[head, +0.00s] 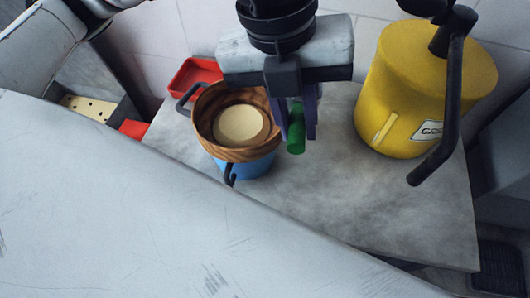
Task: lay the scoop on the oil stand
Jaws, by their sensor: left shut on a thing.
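My left gripper (297,125) points down over a grey marble-topped stand (330,205), which appears to be the oil stand. Its fingers are shut on a green rod (296,132), which looks like the scoop's handle. The rest of the scoop is hidden or cannot be made out. The green end hangs just right of a wooden-rimmed pot; I cannot tell its exact height above the top. My right gripper is not in view.
The blue pot (248,165) with a wooden rim and dark handles stands at the stand's left. A yellow can (410,95) with a dark lever stands at its right. A red tray (192,76) lies behind the pot. The stand's front middle is clear.

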